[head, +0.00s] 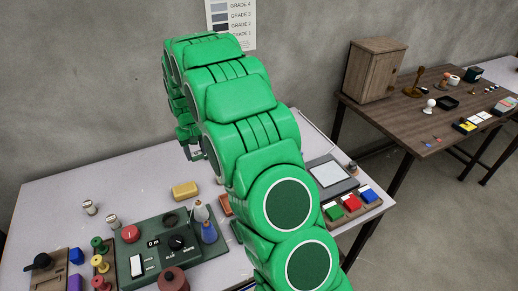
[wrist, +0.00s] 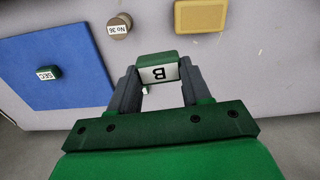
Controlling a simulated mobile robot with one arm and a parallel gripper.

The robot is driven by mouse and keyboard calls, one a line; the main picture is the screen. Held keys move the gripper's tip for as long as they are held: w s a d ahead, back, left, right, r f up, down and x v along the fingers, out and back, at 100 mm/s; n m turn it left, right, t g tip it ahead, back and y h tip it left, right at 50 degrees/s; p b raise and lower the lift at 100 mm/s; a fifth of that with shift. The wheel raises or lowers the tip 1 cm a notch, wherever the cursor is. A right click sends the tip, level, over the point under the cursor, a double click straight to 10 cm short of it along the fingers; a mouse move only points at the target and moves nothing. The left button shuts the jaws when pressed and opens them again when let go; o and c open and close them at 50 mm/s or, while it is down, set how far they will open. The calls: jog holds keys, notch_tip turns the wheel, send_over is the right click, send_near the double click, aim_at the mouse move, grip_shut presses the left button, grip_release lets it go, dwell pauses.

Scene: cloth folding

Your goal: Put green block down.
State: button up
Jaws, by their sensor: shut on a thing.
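The block sits between the two dark fingertips, above the pale table. Another small green block (wrist: 48,73), labelled SEC, lies on a blue mat (wrist: 80,45) at the left. In the head view, my gripper (head: 193,152) hangs over the far part of the table, partly hidden by my green arm. The held block cannot be made out there.
A yellow block (wrist: 200,15) and a round brown piece (wrist: 119,22) marked No 36 lie beyond the gripper. In the head view, a green control box (head: 165,250), bottles (head: 207,225) and knobs crowd the near table (head: 60,200). Red, green and blue pieces (head: 350,202) stand right.

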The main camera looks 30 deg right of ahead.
jog(key=s+d+r+m, duration=0.1)
jog(key=s+d, duration=0.2)
jog(key=d, duration=2.3)
jog(key=shift+w+d+f, duration=0.75)
jog(key=shift+w+f, duration=0.9)
jog(key=shift+w, duration=0.5)
jog(key=shift+w+d+f, duration=0.75)
jog(key=shift+w+f, duration=0.85)
jog(key=shift+w, duration=0.55)
jog(key=shift+w+d+f, duration=0.75)
jog(key=shift+w+f, duration=0.9)
jog(key=shift+w, duration=0.5)
jog(key=shift+f, duration=1.45)
jog(key=shift+f, duration=0.2)
jog(key=o, duration=1)
jog(key=shift+r, duration=0.1)
